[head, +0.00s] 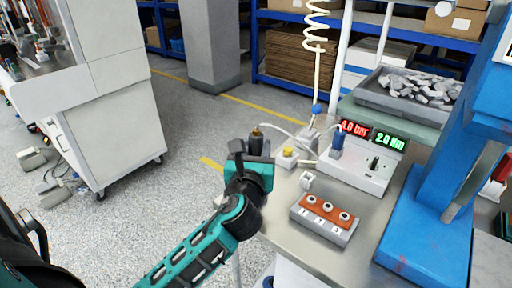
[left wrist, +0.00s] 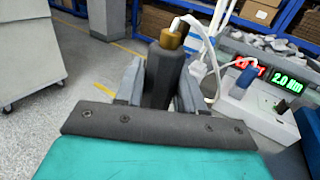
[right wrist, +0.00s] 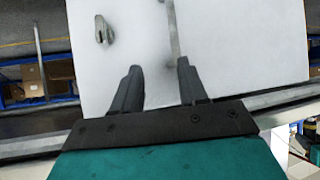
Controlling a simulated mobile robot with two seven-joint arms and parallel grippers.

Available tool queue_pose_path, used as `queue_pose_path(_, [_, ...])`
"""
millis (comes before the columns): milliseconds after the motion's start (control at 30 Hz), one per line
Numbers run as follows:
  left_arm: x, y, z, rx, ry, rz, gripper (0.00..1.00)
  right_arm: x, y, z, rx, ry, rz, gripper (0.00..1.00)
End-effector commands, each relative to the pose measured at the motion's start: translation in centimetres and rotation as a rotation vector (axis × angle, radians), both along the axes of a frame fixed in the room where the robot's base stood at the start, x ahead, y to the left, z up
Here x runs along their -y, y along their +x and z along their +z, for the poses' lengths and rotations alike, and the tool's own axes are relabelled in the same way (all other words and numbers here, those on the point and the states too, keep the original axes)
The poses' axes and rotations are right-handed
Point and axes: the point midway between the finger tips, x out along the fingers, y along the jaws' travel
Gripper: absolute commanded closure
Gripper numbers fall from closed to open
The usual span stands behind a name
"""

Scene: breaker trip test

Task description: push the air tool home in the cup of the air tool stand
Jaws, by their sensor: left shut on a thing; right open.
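My left gripper (head: 250,160) is shut on a dark, upright tool with a brass collar, which looks like the air tool (head: 256,141), at the left edge of the bench. In the left wrist view the tool (left wrist: 163,75) stands between the two fingers (left wrist: 160,88), with a pale hose at its top. The tool's lower end and whatever is under it are hidden by the gripper, so I cannot make out the stand's cup or whether the tool sits in it. My right gripper (right wrist: 160,85) is open and empty in the right wrist view, facing a white panel.
Right of the tool are a yellow-button box (head: 288,158), a grey unit (head: 355,170) with lit displays and a blue plug, and an orange-topped block (head: 325,217) with three numbered posts. A blue press frame (head: 440,190) stands at right. A coiled hose (head: 317,45) hangs behind.

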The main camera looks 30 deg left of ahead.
Motion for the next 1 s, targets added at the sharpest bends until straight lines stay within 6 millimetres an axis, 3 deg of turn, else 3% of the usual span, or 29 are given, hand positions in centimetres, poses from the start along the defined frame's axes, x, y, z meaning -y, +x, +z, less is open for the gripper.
queue_pose_path(633, [0.0, 0.0, -1.6, 0.001, 0.002, -0.001, 0.92, 0.0, 0.0, -0.9, 0.000, 0.000, 0.000, 0.57])
queue_pose_path(667, [0.0, 0.0, -1.5, 0.003, 0.001, -0.001, 0.60, 0.0, 0.0, -0.9, 0.000, 0.000, 0.000, 0.57])
queue_pose_path(933, [0.0, 0.0, -1.5, 0.000, 0.001, 0.000, 0.34, 0.0, 0.0, -0.9, 0.000, 0.000, 0.000, 0.57])
queue_pose_path(1000, [0.0, 0.0, -1.5, 0.000, 0.001, 0.000, 0.32, 0.0, 0.0, -0.9, 0.000, 0.000, 0.000, 0.57])
